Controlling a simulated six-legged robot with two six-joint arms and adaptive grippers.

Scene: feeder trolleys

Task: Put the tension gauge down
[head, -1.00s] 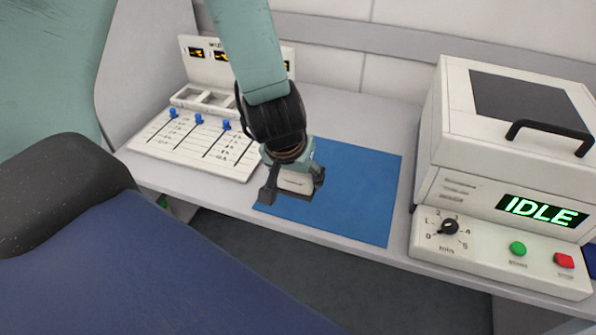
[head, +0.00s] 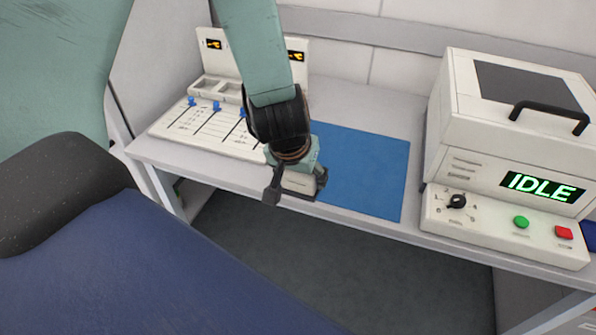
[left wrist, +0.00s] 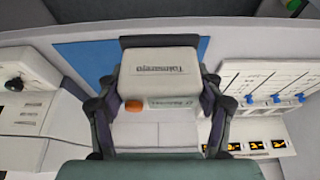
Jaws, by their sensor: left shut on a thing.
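The tension gauge is a pale, boxy device with dark lettering, a dark end and an orange button. It fills the middle of the left wrist view (left wrist: 160,62). In the head view (head: 298,181) only a small part of it shows below the wrist. My left gripper (head: 297,190) is shut on it, with one finger on each side; its fingers also show in the left wrist view (left wrist: 160,82). The gripper holds the gauge near the table's front edge, by the left part of the blue mat (head: 368,180). I cannot tell its height above the surface. My right gripper is not in view.
A white panel with blue sliders (head: 205,128) stands left of the mat. A white machine with a black handle and a green IDLE display (head: 500,150) stands to the right. The table (head: 390,107) behind the mat is clear, and most of the mat is bare.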

